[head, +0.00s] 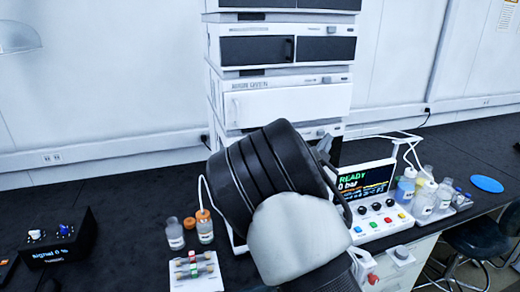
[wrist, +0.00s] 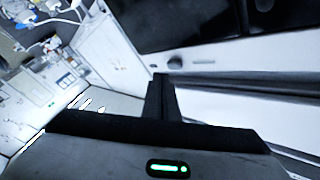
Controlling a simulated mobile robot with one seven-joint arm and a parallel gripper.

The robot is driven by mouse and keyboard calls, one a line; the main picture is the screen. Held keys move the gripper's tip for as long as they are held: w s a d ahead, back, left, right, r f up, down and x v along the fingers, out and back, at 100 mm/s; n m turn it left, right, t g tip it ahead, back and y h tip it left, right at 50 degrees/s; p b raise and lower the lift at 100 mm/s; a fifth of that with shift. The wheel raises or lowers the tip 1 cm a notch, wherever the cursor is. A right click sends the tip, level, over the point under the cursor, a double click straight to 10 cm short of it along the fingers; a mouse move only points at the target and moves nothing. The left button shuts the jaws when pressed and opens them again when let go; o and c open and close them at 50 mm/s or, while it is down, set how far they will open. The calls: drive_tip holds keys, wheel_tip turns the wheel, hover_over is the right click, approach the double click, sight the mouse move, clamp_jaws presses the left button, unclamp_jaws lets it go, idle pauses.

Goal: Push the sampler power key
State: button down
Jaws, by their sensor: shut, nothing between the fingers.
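A tall stack of white instrument modules (head: 290,102) stands at the back centre in the head view. Small marks or keys show on the module fronts, but I cannot tell which one is the sampler power key. In the wrist view, a white module front (wrist: 240,58) crosses below a dark panel and bears a small grey oblong key-like part (wrist: 203,62). My gripper (wrist: 161,80) is shut and empty, its tips just left of and below that part. Contact cannot be told. In the head view my arm hides the lower stack and most of my gripper.
A control panel (head: 365,185) reading READY, 0 bar, stands right of my arm, with bottles (head: 424,203) beyond it. A black signal box (head: 58,240) sits far left.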

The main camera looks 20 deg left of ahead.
drive_tip(key=shift+w, duration=0.1)
idle(0.5)
drive_tip(key=shift+w+a+b, duration=0.25)
drive_tip(key=shift+w+b, duration=0.05)
drive_tip(key=shift+b, duration=0.2)
drive_tip(key=shift+w+a+b, duration=0.3)
drive_tip(key=shift+w+b, duration=0.05)
drive_tip(key=shift+w, duration=0.1)
idle(0.5)
drive_tip(key=shift+s+d, duration=0.1)
drive_tip(key=shift+s, duration=0.05)
drive_tip(key=shift+s+d+b, duration=0.45)
drive_tip(key=shift+s+b, duration=0.05)
drive_tip(key=shift+s, duration=0.2)
drive_tip(key=shift+s+d+b, duration=0.45)
drive_tip(key=shift+s+d, duration=0.1)
drive_tip(key=shift+s, duration=0.3)
drive_tip(key=shift+s+d+b, duration=0.5)
drive_tip(key=shift+s+d, duration=0.05)
drive_tip(key=shift+s, duration=0.25)
drive_tip(key=shift+s+d+b, duration=0.45)
drive_tip(key=shift+s+d, duration=0.1)
drive_tip(key=shift+s, duration=0.3)
